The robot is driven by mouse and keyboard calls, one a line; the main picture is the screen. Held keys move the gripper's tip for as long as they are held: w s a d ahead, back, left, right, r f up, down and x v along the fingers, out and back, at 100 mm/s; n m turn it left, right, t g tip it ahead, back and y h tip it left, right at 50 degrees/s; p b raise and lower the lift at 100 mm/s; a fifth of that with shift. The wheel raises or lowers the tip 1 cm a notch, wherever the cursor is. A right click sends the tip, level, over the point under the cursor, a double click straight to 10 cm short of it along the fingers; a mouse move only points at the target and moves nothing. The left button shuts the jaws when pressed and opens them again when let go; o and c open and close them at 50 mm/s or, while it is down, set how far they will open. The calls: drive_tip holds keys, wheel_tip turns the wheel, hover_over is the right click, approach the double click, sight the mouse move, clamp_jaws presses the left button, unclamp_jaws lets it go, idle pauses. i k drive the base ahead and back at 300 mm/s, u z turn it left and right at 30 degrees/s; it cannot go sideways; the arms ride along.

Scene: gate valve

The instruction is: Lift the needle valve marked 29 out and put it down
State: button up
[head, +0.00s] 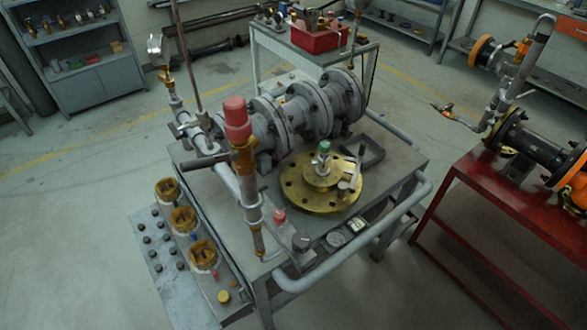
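No number 29 can be read in the head view, so I cannot tell which fitting is the needle valve. A small valve with a green top (323,149) stands upright on the brass flange (318,198) on the grey cart. A brass fitting with a red cap (238,118) stands upright at the cart's left side. Three brown-gold round pieces (182,220) sit in a row of holders along the cart's left edge; their details are too small to tell. My gripper is not in view.
The grey cart (405,165) carries a large flanged grey pipe (315,115), a gauge (357,225) and a tubular rail (330,273). A red table (490,210) with pipework stands right. Shelves line the back wall. Floor at the left is clear.

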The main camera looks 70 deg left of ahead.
sight(322, 172)
drive_tip(key=u, duration=0.65)
drive_tip(key=i, duration=2.05)
drive_tip(key=u, duration=1.9)
